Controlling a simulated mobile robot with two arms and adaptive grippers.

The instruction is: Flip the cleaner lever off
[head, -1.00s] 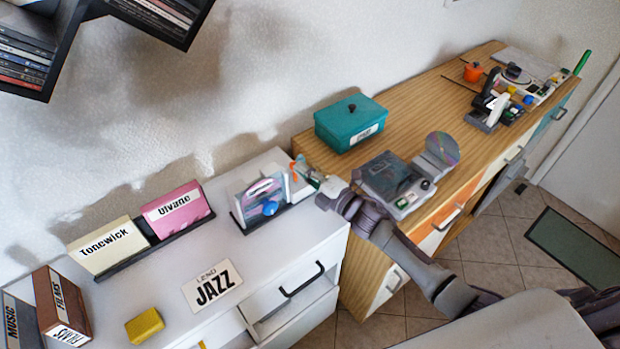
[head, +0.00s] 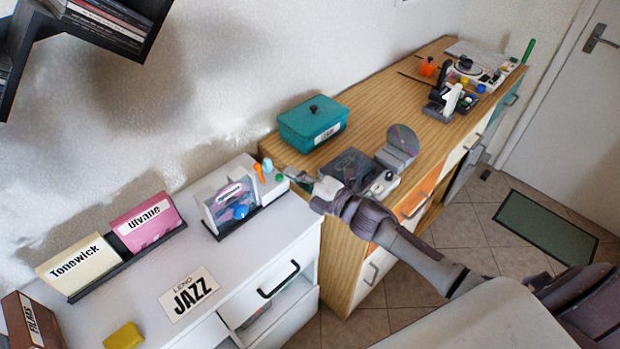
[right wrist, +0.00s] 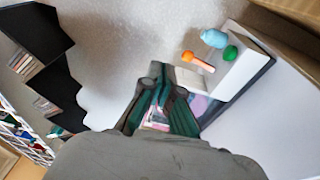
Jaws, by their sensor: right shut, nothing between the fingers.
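The cleaner (head: 222,212) stands at the right end of the white cabinet, with clear walls, a pink disc inside and a blue knob (head: 241,212). On its white block are an orange lever (head: 258,173), a light-blue rounded piece (head: 267,165) and a green button (head: 279,177). In the right wrist view the orange lever (right wrist: 198,62) lies slanted beside the light-blue piece (right wrist: 214,38) and green button (right wrist: 230,52). My right gripper (head: 288,171) is shut and empty, just right of the block in the head view; I cannot tell whether it touches. My left gripper is out of view.
A wooden sideboard behind holds a teal box (head: 313,124), a player with a dark lid (head: 350,168) near my right wrist, and a disc on a stand (head: 401,142).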

